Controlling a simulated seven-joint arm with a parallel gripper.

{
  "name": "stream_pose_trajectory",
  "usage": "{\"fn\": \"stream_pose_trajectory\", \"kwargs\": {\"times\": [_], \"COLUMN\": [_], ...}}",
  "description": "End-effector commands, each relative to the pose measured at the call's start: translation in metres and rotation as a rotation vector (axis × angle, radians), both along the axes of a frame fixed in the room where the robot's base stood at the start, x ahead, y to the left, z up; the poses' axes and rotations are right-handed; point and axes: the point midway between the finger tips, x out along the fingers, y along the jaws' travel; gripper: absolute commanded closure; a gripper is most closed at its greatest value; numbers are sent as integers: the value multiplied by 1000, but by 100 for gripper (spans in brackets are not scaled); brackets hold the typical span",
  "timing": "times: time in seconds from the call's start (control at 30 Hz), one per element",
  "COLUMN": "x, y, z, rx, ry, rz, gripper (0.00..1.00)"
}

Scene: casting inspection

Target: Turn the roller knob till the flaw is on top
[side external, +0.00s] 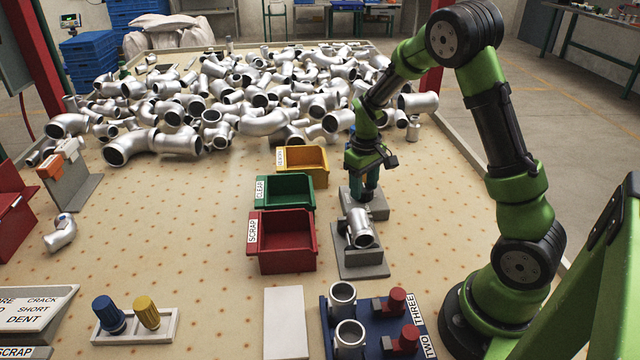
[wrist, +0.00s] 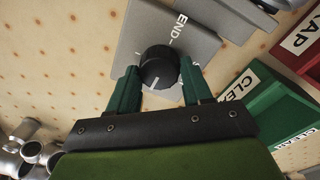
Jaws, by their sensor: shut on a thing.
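The black roller knob (wrist: 159,67) has a white mark and sits on a grey plate (wrist: 190,45) with partly visible "END-" lettering. My gripper (wrist: 157,78) has its green fingers on both sides of the knob, shut on it. In the side external view my gripper (side external: 363,188) points down at the back of the grey roller stand (side external: 362,262) and hides the knob. A shiny metal pipe casting (side external: 360,228) lies on the stand, in front of my gripper. I cannot make out a flaw on it.
Red SCRAP (side external: 288,257), green CLEAR (side external: 296,204) and yellow (side external: 313,171) bins stand close left of the stand. A blue board (side external: 375,318) with upright fittings and red knobs is in front. A pile of castings (side external: 250,100) fills the back. The table left of the bins is mostly clear.

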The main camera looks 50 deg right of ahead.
Motion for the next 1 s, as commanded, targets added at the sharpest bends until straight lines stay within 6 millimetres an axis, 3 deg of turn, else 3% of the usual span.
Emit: {"fn": "stream_pose_trajectory", "kwargs": {"times": [0.6, 1.0], "x": [0, 0], "y": [-1, -1], "z": [1, 1], "rx": [1, 1], "ry": [0, 0], "rz": [-456, -614], "gripper": [81, 81]}}
